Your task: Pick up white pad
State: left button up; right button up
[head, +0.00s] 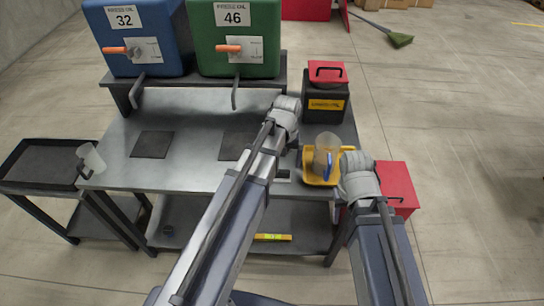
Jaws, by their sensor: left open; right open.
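I cannot make out a white pad for certain in the head view; my arms cover part of the table (190,180). A small pale patch (283,179) by the table's front edge, beside my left arm, is too small to identify. My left gripper (288,106) is over the table's right half, left of the black and red box; it is open, its fingers hard to make out. My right gripper (352,168) is open at the right side of the yellow tray (309,177). A translucent jug (326,150) with a blue part (331,165) stands in that tray.
Blue (138,30) and green (233,35) dispensers stand on a raised shelf at the back. Two dark mats (152,144) lie below them, the right one partly covered. A black box with red top (326,90) is back right. A cup (91,157) is at left; a red box (397,185) at right.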

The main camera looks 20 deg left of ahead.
aim_at(282, 171)
pick_arm(q)
jog(key=shift+w+a+r, duration=0.25)
jog(key=shift+w+a, duration=0.35)
jog(key=shift+a, duration=0.05)
jog(key=shift+s+d+f+b, duration=0.1)
jog(key=shift+f+b, duration=1.25)
pick_arm(e)
jog(key=shift+w+a+f, duration=0.15)
jog(key=shift+a+f, duration=0.05)
jog(key=shift+f, duration=0.35)
jog(key=shift+w+a+f, duration=0.15)
jog(key=shift+f, duration=0.4)
pick_arm(q)
jog(key=shift+f, duration=0.1)
pick_arm(e)
jog(key=shift+f, duration=0.1)
pick_arm(q)
notch_tip(282, 171, down, 5)
jog(key=b, duration=0.5)
jog(key=shift+d, duration=0.15)
pick_arm(e)
notch_tip(282, 171, down, 5)
pick_arm(q)
jog(key=c, duration=1.2)
